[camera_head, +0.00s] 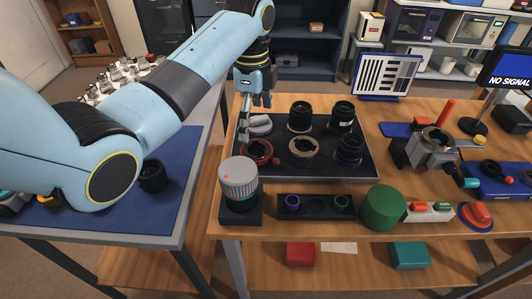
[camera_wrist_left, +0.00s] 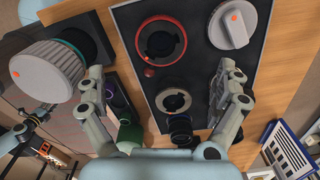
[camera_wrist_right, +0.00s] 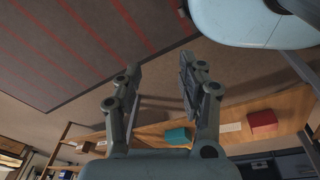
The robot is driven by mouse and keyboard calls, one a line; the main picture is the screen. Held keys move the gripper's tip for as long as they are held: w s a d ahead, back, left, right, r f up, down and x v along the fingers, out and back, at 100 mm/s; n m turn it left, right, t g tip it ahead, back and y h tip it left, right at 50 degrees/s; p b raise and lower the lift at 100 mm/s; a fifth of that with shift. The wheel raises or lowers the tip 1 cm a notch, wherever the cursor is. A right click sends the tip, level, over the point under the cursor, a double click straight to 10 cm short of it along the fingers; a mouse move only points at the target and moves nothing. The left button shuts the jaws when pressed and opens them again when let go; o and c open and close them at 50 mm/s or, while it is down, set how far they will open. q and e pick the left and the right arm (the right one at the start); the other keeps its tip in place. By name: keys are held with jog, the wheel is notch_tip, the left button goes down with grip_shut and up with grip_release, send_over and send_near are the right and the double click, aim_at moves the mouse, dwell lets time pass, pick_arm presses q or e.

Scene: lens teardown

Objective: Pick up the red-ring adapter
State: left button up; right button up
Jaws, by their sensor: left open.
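The red-ring adapter (camera_head: 258,151) lies flat at the front left of the dark tray (camera_head: 364,172). In the left wrist view the adapter (camera_wrist_left: 161,28) is a dark ring with a red rim and a small red knob, near the top of the picture. My left gripper (camera_head: 251,120) is above the tray's left side, close to the adapter. In its wrist view the gripper (camera_wrist_left: 162,85) is open with nothing between the fingers, and the adapter lies beyond the fingertips. My right gripper (camera_wrist_right: 156,75) is open and empty, away from the table.
A grey knobbed cap (camera_head: 260,122) lies behind the adapter. A tan-ringed part (camera_head: 304,146) and several black lenses (camera_head: 342,113) share the tray. A ribbed grey cylinder (camera_head: 239,180) stands just in front. A green cylinder (camera_head: 383,208) stands at the front edge.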

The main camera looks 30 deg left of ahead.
aim_at(257, 153)
pick_arm(q)
notch_tip(257, 153, down, 4)
jog(key=shift+d, duration=0.1)
jog(key=shift+f, duration=0.4)
notch_tip(257, 153, down, 5)
jog(key=shift+w+f, duration=0.15)
jog(key=shift+f, duration=0.15)
jog(key=shift+c, duration=0.8)
jog(key=c, duration=0.9)
jog(key=shift+c, duration=0.6)
pick_arm(e)
jog(key=s, duration=0.3)
jog(key=shift+s+d+f, duration=0.15)
jog(key=shift+s+f, duration=0.15)
jog(key=shift+f, duration=0.05)
